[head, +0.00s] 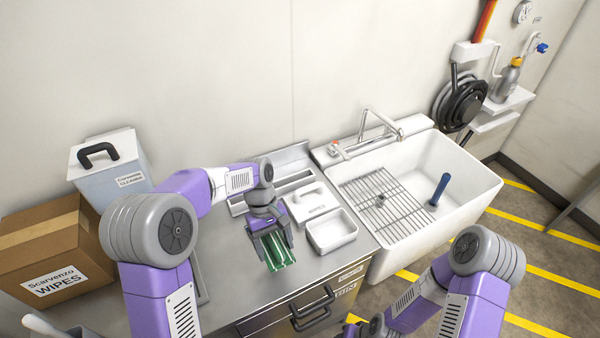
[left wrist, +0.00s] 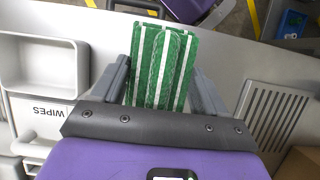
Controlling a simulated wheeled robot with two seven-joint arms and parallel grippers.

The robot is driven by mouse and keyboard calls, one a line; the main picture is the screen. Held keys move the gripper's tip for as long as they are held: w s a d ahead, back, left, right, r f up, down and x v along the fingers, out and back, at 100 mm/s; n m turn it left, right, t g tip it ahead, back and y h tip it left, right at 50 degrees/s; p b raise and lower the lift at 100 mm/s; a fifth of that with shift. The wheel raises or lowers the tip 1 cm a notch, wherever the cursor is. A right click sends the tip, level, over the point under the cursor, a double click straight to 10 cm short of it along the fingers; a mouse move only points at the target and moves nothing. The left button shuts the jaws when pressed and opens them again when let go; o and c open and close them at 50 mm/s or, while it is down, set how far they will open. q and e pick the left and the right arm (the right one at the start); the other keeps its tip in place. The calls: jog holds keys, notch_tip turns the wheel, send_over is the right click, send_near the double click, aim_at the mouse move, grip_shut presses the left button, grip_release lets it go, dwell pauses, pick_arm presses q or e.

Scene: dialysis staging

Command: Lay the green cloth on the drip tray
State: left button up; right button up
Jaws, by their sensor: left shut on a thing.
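The green cloth (head: 277,252) with white stripes is folded and hangs from my left gripper (head: 268,232) over the steel counter. It also fills the space between the fingers in the left wrist view (left wrist: 160,68). My left gripper is shut on it; whether the cloth touches the counter I cannot tell. A pale slotted panel, which looks like the drip tray (left wrist: 272,118), lies right of the gripper in the left wrist view, with no cloth on it. In the head view my left arm hides most of that area.
An open white bin (head: 333,236) and a lidded wipes box (head: 312,204) stand right of the gripper. The sink (head: 458,165) with a wire rack (head: 372,212) is farther right. A cardboard box (head: 45,250) and a grey lidded container (head: 115,170) stand at left.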

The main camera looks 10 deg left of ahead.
pick_arm(q)
jog(key=a+f+m, duration=0.1)
jog(key=f+m, duration=0.1)
jog(key=s+a+f+m+y, duration=0.1)
jog(key=a+f+m, duration=0.1)
jog(key=f, duration=0.1)
jog(key=a+f+m+y, duration=0.1)
jog(key=a+f+m, duration=0.1)
jog(key=f, duration=0.1)
jog(key=shift+s+a+g, duration=0.1)
jog(key=shift+s+g, duration=0.2)
jog(key=shift+g, duration=0.1)
jog(key=shift+a+f+m, duration=0.15)
jog(key=shift+m, duration=0.25)
jog(key=shift+s, duration=0.1)
